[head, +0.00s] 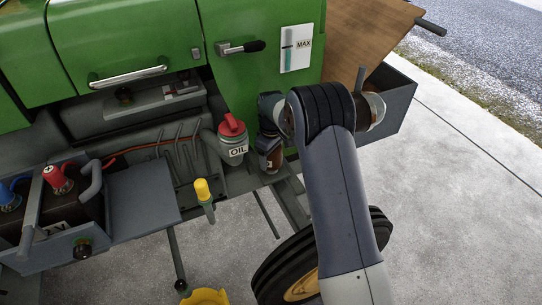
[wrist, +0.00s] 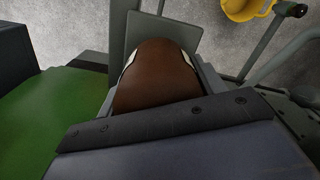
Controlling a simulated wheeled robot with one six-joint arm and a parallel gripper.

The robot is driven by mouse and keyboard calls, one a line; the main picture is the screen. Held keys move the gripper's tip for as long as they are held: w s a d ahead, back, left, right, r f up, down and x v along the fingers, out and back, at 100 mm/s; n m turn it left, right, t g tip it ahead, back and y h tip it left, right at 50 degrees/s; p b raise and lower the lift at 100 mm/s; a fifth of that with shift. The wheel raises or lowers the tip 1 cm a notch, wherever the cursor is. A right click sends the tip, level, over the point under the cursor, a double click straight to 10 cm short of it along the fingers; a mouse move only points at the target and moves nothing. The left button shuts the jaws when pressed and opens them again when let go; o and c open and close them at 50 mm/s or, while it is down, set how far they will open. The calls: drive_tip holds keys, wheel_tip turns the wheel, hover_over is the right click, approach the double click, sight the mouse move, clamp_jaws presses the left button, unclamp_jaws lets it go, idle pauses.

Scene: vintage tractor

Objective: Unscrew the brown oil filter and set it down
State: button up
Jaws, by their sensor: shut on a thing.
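The brown oil filter (wrist: 155,75) fills the middle of the wrist view, between the fingers of my gripper (wrist: 157,88). The gripper is shut on it. In the head view the brown filter (head: 269,158) shows low on the tractor's side, just right of the oil container, partly covered by my arm. The fingers are mostly hidden there by my arm. I cannot tell whether the filter is still threaded on its mount.
A grey oil container with a red cap (head: 232,138) stands close left of the filter. A yellow-topped part (head: 203,192) is below it. A grey open box (head: 394,97) is at right. A yellow container (head: 205,297) is on the ground.

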drive_tip(key=shift+n, duration=0.8)
drive_tip(key=shift+n, duration=0.9)
drive_tip(key=o, duration=0.5)
